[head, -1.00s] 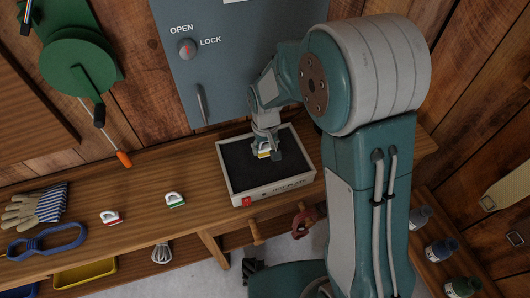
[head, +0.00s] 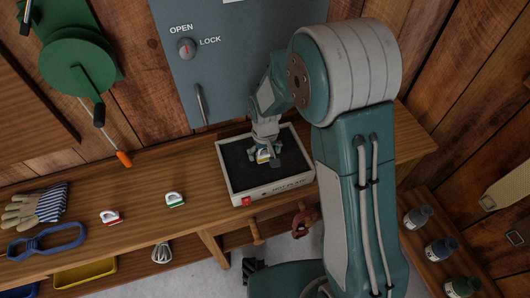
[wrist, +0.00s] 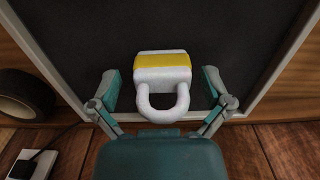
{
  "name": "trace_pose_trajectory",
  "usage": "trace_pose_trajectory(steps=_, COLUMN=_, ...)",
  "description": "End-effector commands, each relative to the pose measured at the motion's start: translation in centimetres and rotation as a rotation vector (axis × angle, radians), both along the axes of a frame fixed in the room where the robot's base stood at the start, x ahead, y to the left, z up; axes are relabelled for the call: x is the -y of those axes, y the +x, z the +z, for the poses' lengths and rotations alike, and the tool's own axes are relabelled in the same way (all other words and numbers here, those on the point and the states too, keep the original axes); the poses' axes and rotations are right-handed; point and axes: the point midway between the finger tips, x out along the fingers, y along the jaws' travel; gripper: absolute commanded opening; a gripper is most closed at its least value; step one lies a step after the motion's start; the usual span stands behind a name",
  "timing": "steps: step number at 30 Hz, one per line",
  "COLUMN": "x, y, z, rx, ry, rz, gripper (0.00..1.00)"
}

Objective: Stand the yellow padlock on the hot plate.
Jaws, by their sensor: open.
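The hot plate (head: 233,188) is a light box with a black top and a red switch, on the wooden bench. The yellow padlock (wrist: 162,60), white with a yellow band and a white shackle, is on the black top; the hot plate also shows in the wrist view (wrist: 230,50). In the head view the padlock (head: 263,156) is partly hidden by my gripper (head: 264,158). In the wrist view my gripper (wrist: 163,95) is open, its fingers apart on both sides of the padlock with gaps. The padlock's shackle points toward my gripper.
A red padlock (head: 110,217) and a green padlock (head: 175,200) are on the bench left of the hot plate. A grey cabinet (head: 230,60) stands behind. A dark roll (wrist: 22,95) is beside the hot plate.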

Motion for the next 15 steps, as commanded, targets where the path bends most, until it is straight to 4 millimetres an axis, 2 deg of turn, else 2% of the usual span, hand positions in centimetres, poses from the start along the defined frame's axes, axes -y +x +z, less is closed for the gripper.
trace_pose_trajectory(steps=5, x=0.0, y=0.0, z=0.2, rx=0.001, ry=0.0, rz=0.0, gripper=0.99)
trace_pose_trajectory(steps=8, x=0.0, y=0.1, z=1.1, rx=0.003, ry=0.001, rz=0.0, gripper=0.99)
trace_pose_trajectory(steps=15, x=0.0, y=0.1, z=5.9, rx=0.006, ry=0.003, rz=0.0, gripper=0.99)
